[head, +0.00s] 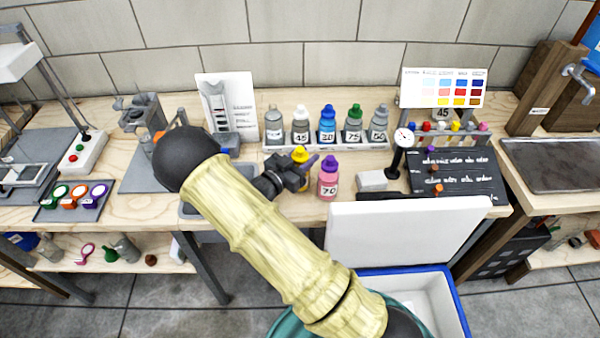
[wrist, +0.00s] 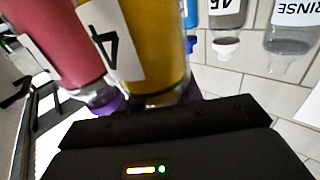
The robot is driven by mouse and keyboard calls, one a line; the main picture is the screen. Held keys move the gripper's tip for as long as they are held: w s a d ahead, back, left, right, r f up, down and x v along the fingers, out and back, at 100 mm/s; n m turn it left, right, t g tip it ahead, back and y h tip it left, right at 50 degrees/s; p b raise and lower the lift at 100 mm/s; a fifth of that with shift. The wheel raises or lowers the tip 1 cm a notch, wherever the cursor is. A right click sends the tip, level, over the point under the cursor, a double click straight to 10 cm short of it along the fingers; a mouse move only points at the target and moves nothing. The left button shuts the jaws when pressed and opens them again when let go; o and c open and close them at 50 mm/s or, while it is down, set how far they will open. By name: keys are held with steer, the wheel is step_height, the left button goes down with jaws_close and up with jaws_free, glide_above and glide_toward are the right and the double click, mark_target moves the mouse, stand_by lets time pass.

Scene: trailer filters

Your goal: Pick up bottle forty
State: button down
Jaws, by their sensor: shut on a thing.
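A yellow bottle with a yellow cap (head: 300,155) stands at the front of the bench, mostly hidden behind my gripper in the head view. In the wrist view its yellow body (wrist: 155,40) fills the middle, and its white label shows a "4", the rest cut off. My gripper (head: 301,174) is shut on this bottle. I cannot tell whether the bottle's base is touching the bench. A pink bottle marked 70 (head: 328,182), with a purple cap, stands close to its right; it also shows in the wrist view (wrist: 58,38).
A rack (head: 345,145) behind holds several bottles, marked 45, 30, 75 and 60 among them. A gauge on a stand (head: 402,138), a small pale block (head: 372,181) and a black board (head: 457,172) lie to the right. A white-lidded cooler (head: 400,232) stands in front.

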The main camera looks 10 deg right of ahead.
steer(key=shift+r, duration=0.1)
step_height(320, 180, up, 10)
steer(key=shift+f, duration=0.1)
stand_by(0.6)
steer(key=shift+w, duration=0.1)
steer(key=shift+s, duration=0.2)
steer(key=shift+w, duration=0.1)
